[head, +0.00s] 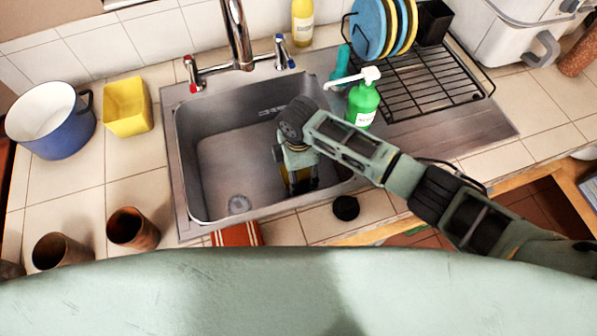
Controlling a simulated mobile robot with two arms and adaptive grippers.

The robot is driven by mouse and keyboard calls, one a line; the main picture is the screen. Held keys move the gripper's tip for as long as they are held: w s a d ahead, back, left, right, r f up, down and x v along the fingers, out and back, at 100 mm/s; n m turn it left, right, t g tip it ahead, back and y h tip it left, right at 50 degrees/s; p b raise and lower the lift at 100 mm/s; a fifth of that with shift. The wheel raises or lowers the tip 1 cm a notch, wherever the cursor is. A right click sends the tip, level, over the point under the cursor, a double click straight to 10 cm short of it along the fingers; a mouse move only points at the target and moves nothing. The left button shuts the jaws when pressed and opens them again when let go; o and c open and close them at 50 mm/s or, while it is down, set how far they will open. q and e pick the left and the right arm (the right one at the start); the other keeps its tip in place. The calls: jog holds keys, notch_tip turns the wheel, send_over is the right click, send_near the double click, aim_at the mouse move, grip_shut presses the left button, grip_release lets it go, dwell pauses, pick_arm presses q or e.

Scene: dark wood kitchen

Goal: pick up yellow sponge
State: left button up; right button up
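My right gripper (302,186) reaches down into the right part of the metal sink (222,170). Its two fingers show apart, pointing at the sink floor. A small patch of yellow, likely the yellow sponge (283,184), shows beside and behind the fingers. Most of it is hidden by the gripper, so I cannot tell whether the fingers touch or hold it. My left gripper is not in view.
A yellow square container (127,107) and a blue pot (52,119) stand left of the sink. Brown cups (132,228) stand at the front left. A green soap bottle (362,104), tap (238,35) and dish rack (425,85) stand close to the sink.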

jog(key=c, duration=0.6)
